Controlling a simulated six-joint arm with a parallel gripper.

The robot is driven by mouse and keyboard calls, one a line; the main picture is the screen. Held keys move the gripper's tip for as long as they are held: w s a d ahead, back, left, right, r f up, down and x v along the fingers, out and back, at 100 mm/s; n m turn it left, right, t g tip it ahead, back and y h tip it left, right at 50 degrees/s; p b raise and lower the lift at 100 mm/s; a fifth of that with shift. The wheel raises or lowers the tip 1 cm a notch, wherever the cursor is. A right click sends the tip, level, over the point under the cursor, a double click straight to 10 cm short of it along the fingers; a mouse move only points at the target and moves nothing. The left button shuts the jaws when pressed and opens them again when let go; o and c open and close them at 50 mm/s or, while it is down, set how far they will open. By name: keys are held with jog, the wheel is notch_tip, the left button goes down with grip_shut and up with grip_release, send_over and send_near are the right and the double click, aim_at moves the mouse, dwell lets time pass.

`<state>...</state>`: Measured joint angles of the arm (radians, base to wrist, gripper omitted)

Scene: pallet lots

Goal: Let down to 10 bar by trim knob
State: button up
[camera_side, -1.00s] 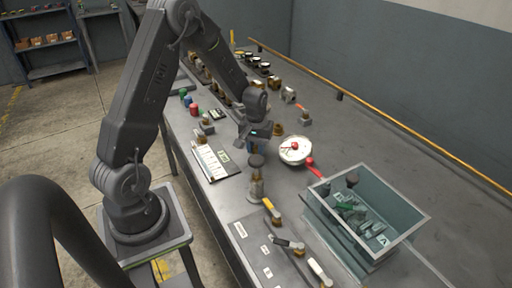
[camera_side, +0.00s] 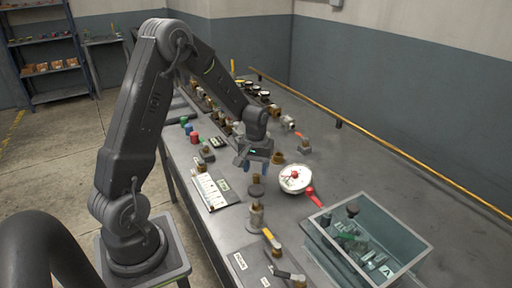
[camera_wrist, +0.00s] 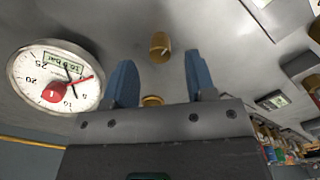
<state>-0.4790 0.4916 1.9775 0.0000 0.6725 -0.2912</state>
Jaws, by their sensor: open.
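The round white gauge (camera_side: 295,180) with a red centre and a red arm lies on the bench. In the wrist view the gauge (camera_wrist: 56,78) shows a red pointer, a dark pointer and a small green readout in bar, too small to read surely. A dark round knob (camera_side: 257,191) on a brass stem stands left of the gauge; I cannot tell whether it is the trim knob. My gripper (camera_side: 250,163) is open and empty above the bench, behind the knob. In the wrist view a brass cylinder (camera_wrist: 160,46) shows between the blue fingers of my gripper (camera_wrist: 160,65), apart from them.
A glass-walled bin (camera_side: 372,245) with green parts stands at front right. A yellow-handled valve (camera_side: 271,238) is at the front. A white chart sheet (camera_side: 210,190) lies at left. Several brass fittings and coloured caps line the back. The bench right of the gauge is clear.

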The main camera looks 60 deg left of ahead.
aim_at(256, 176)
notch_tip(256, 176, up, 10)
jog(key=shift+r, duration=0.15)
dwell(0.3)
jog(key=s+d+r+m+t, duration=0.35)
jog(key=s+d+r, duration=0.45)
jog(key=d, duration=0.4)
jog(key=s+d+r+m+t, duration=0.2)
jog(key=s+d+m, duration=0.3)
jog(key=s+d, duration=0.2)
jog(key=shift+s+r, duration=0.25)
jog(key=shift+s, duration=0.85)
dwell(0.3)
